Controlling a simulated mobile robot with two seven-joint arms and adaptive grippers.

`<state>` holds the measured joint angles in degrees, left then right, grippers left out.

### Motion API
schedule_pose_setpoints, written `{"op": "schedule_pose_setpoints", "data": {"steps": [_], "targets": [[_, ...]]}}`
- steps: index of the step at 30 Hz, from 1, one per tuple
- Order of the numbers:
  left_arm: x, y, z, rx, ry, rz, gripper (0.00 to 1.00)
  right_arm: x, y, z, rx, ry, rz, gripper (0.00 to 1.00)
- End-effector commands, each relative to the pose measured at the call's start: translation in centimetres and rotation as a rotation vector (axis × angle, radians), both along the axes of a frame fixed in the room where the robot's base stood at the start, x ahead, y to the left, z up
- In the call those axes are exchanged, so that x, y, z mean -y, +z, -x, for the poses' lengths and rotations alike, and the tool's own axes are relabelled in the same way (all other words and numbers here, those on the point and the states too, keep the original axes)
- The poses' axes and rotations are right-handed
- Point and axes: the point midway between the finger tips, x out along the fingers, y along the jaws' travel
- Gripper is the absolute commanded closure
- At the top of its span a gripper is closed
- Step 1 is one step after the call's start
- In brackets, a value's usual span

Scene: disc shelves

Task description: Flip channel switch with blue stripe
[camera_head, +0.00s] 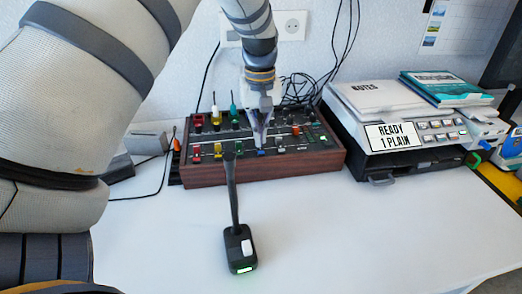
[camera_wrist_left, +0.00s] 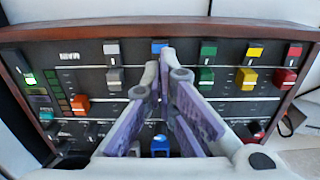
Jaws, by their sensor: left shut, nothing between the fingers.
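The mixer console (camera_head: 320,163) has a dark panel in a wooden case, with rows of coloured switches. The blue-striped channel switch (camera_head: 262,152) is in the row nearest me, between a green and a grey one. In the left wrist view this blue switch (camera_wrist_left: 160,46) is at the top centre, just beyond the fingertips. My left gripper (camera_head: 260,146) points down over the panel, shut and empty. Its fingertips (camera_wrist_left: 166,55) are at or very near the blue switch; contact cannot be told. My right gripper is not in view.
Neighbouring channels have a green switch (camera_wrist_left: 208,50) and a grey switch (camera_wrist_left: 112,50). A black desk microphone (camera_head: 240,250) stands in front of the console, its neck rising before the panel. A printer-like machine (camera_head: 420,125) stands at right. The front table is mostly clear.

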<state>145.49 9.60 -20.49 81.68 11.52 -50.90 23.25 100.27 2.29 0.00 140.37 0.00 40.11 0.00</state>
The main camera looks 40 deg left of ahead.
Motion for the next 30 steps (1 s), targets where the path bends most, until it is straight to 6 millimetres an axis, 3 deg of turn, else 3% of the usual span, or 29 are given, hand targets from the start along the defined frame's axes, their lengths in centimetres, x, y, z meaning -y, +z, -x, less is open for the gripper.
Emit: {"op": "schedule_pose_setpoints", "data": {"steps": [30], "targets": [[0.0, -1.0, 0.0, 0.000, 0.000, 0.000, 1.00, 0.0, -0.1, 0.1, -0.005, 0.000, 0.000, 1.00]]}}
